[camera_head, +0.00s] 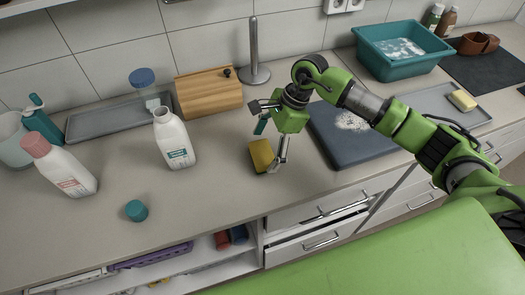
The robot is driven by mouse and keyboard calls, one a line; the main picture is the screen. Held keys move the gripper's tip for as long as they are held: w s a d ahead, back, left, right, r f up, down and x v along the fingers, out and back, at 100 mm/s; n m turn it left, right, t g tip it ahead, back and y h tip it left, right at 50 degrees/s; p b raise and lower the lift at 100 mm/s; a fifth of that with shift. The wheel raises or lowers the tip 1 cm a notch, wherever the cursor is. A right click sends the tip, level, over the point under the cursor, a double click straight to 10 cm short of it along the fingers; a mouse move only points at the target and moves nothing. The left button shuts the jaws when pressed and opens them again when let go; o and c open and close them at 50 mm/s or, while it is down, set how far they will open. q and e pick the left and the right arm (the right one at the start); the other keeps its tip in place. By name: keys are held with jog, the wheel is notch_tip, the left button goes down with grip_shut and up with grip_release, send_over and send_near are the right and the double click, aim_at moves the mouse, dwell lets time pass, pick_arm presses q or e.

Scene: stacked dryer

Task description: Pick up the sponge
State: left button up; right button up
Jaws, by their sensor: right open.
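A yellow sponge (261,154) is on the counter near its front edge, left of the blue-grey board. My right gripper (269,148) is open, with its fingers pointing down close to this sponge. One finger is at the sponge's right side, and the other is above and behind it. I cannot tell whether a finger touches it. A second, paler yellow sponge (462,100) lies on a grey tray (440,97) at the right. My left gripper is not in view.
Left of the sponge stand an open white bottle (174,140), a teal cap (136,210) and a pink-capped bottle (62,169). Behind are a wooden box (208,92) and a metal stand (254,60). The board (350,145) and teal basin (398,52) are right.

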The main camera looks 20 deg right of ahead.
jog(key=shift+x, duration=0.95)
jog(key=shift+a+f, duration=0.15)
jog(key=shift+f, duration=0.05)
jog(key=c, duration=0.9)
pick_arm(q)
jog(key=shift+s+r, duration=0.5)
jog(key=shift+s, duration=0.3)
